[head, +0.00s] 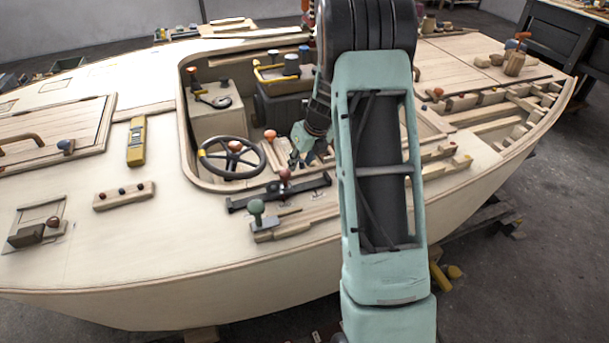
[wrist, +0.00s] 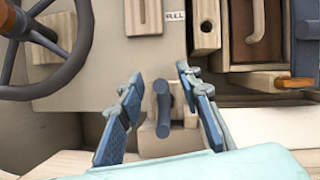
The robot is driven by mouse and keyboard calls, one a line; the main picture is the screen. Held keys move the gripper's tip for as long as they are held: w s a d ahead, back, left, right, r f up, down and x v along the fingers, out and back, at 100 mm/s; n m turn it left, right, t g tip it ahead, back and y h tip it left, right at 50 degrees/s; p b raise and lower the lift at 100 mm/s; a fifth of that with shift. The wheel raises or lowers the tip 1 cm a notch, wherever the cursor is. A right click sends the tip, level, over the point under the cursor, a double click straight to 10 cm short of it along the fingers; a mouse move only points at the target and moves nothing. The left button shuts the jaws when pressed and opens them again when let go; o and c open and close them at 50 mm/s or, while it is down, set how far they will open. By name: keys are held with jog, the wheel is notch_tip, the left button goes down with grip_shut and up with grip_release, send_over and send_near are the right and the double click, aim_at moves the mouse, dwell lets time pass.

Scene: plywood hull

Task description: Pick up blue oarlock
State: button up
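In the wrist view, a dark blue-grey upright piece (wrist: 163,112), which looks like the blue oarlock, stands on a small wooden block (wrist: 150,145). My gripper (wrist: 160,78) is open, with one blue-padded finger on each side of this piece and visible gaps between. I cannot tell whether the fingertips are level with it in depth. In the head view my gripper (head: 297,158) reaches into the cockpit, right of the steering wheel. There my arm and gripper cover much of that spot, and I cannot make out the piece.
The steering wheel (head: 231,158) is close to the left of my gripper. A black bar with a red knob (head: 285,174) lies on the near cockpit edge, beside a green-knobbed block (head: 257,207). A yellow-rimmed box with blue knobs (head: 283,75) stands farther back.

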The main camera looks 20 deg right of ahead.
jog(key=shift+r, duration=0.1)
grip_shut()
notch_tip(320, 180, up, 10)
jog(key=shift+p, duration=1.25)
